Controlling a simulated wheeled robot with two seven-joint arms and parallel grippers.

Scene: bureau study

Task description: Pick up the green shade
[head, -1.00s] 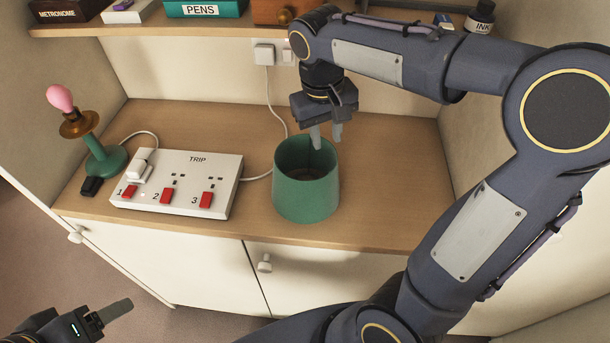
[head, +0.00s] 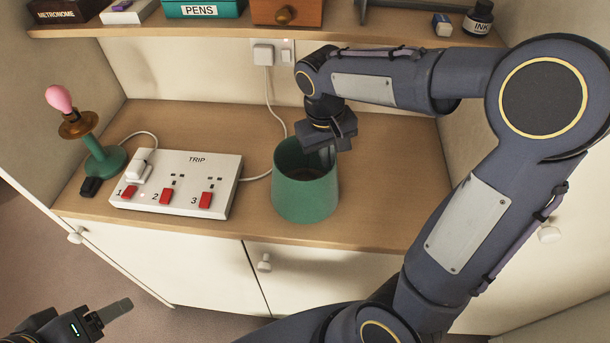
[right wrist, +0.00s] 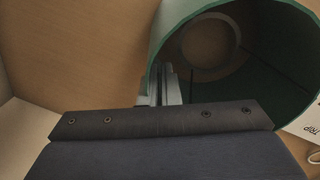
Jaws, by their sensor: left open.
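The green shade (head: 305,195) stands upright on the wooden top, open end up, right of the white trip box. My right gripper (head: 325,152) is at its back rim, pointing down. In the right wrist view, the two fingers (right wrist: 160,85) are close together at the rim of the shade (right wrist: 190,25), with the wall between them. They look shut on the wall, though the hand partly hides the contact. My left gripper (head: 112,314) is open and empty at the lower left, in front of the cabinet.
The trip box (head: 180,183) with red switches lies left of the shade. A green lamp base with a pink bulb (head: 60,99) stands further left. A shelf (head: 215,27) with boxes and ink overhangs the back. The top right of the shade is clear.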

